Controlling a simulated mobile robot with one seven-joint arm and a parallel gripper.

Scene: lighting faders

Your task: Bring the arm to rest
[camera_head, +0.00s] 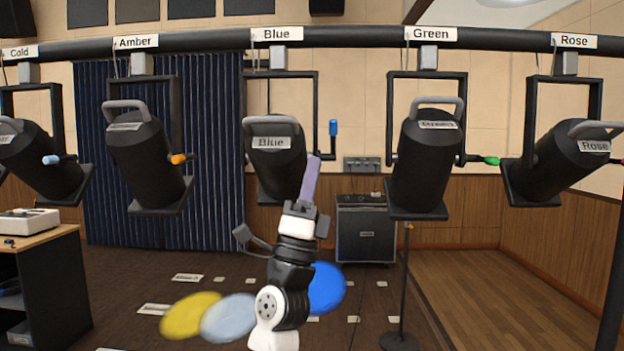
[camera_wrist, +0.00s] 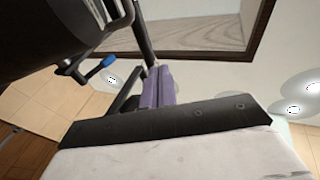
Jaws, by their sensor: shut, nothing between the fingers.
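My gripper (camera_head: 311,178) is raised in front of the row of hanging lamps, its purple fingers shut together with nothing between them. In the head view its fingertips overlap the right edge of the lamp labelled Blue (camera_head: 276,160). Whether they touch it I cannot tell. The gripper's purple fingers also show in the wrist view (camera_wrist: 158,86). The Blue lamp's blue handle (camera_head: 333,128) stands upright to the right of the fingers. In the wrist view a blue-tipped handle (camera_wrist: 100,68) and a dark lamp body (camera_wrist: 50,35) show at the upper left.
Lamps labelled Amber (camera_head: 145,160) and Green (camera_head: 424,160) hang on either side, Rose (camera_head: 562,160) further right, all from a dark pipe (camera_head: 345,38). A desk (camera_head: 40,240) stands at left, a black cabinet (camera_head: 364,230) behind, and a thin stand (camera_head: 404,290) right of my arm.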

